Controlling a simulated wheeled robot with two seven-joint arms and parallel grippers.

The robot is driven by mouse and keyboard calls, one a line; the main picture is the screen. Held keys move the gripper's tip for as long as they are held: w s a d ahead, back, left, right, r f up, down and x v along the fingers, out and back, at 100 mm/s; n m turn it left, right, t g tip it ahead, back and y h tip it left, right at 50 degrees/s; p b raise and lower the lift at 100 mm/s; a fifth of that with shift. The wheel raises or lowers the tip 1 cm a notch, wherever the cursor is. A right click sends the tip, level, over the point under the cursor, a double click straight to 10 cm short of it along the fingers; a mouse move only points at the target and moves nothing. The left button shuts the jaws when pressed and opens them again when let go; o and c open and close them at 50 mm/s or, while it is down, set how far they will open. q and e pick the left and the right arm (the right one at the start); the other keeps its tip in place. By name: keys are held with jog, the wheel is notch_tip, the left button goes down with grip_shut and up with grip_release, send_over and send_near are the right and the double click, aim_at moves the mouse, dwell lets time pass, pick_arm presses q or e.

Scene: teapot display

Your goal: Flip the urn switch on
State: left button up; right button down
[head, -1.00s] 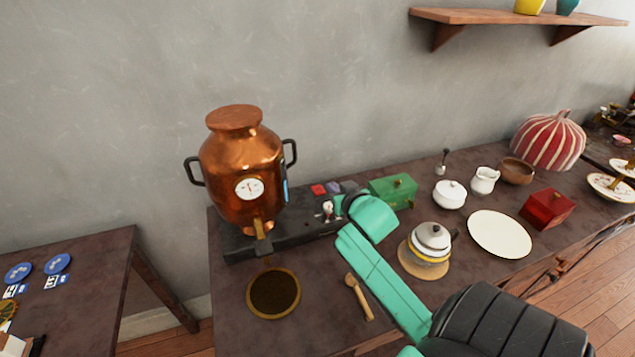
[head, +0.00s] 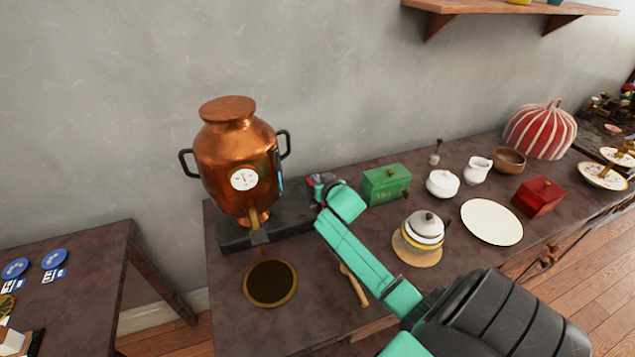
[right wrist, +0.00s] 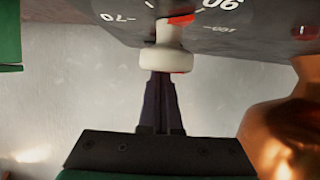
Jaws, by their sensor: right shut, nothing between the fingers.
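The copper urn (head: 238,165) with black handles and a white gauge stands on a dark base (head: 236,236). Part of the urn also shows in the right wrist view (right wrist: 280,145). In that view the base's panel (right wrist: 85,22) carries a white knob (right wrist: 170,58) with a dial of numbers around it and a small red part (right wrist: 304,32) to the right. My right gripper (right wrist: 161,84) is shut and empty, its fingertips at the knob; whether they touch it I cannot tell. In the head view my right arm hides the knob. My left gripper is not in view.
A green box (head: 385,185) stands close right of the base. A round dark-centred mat (head: 270,283) and a wooden utensil (head: 356,288) lie in front. A stacked teapot (head: 424,228), a white plate (head: 491,222) and a red box (head: 538,197) stand further right.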

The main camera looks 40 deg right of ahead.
jog(key=shift+s+f, duration=0.15)
jog(key=shift+f, duration=0.2)
jog(key=shift+f, duration=0.1)
